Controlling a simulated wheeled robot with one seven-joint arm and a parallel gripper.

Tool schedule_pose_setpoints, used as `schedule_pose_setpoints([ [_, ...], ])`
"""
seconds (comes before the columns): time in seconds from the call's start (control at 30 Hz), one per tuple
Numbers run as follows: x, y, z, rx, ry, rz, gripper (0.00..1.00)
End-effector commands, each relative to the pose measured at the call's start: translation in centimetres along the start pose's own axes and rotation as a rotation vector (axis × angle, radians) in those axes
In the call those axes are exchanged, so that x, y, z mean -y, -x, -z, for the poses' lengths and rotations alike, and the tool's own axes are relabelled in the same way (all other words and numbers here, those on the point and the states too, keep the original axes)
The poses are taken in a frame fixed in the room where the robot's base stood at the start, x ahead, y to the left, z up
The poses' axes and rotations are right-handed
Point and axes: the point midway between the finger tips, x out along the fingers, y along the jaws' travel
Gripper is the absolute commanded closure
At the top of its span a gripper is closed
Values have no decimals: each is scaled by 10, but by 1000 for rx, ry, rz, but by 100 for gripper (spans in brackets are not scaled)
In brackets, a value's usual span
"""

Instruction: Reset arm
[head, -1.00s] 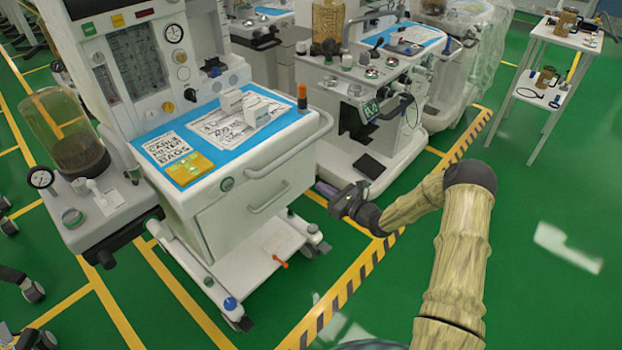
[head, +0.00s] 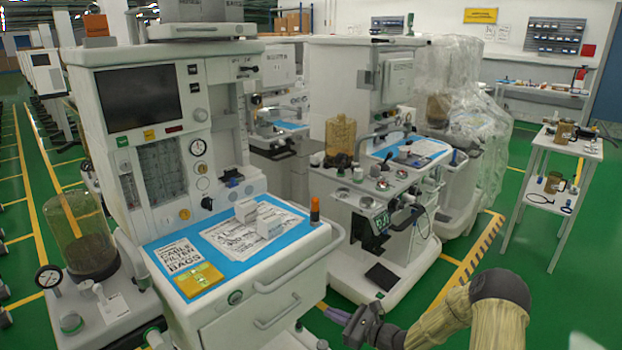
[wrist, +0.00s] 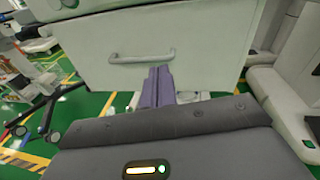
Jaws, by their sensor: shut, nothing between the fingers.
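My arm, in a ribbed tan sleeve, enters the head view at the lower right. My gripper (head: 339,316) is at its end, low in front of the nearest anaesthesia cart (head: 275,320) and a little to its right. In the wrist view the two purple fingers (wrist: 158,88) lie together with nothing between them. They point at a white drawer front with a grey handle (wrist: 142,57), apart from it as far as I can tell.
The near cart's blue top (head: 160,252) holds white boxes, a yellow packet (head: 199,280) and an orange-capped bottle (head: 315,210). A second cart (head: 345,215) stands behind to the right. A white shelf trolley (head: 540,175) is at the far right, with open green floor before it.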

Motion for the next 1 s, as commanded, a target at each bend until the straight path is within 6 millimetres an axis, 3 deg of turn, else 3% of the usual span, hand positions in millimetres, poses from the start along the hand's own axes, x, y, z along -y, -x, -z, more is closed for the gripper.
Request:
schedule_pose_setpoints([
  [0.23,-85,14,-32,-193,295,-400,100],
  [0.5,-145,69,-50,-411,650,-775,100],
  [0.73,-166,126,-68,-582,980,-1032,100],
  [1.0,-168,186,-98,-742,1386,-1257,100],
])
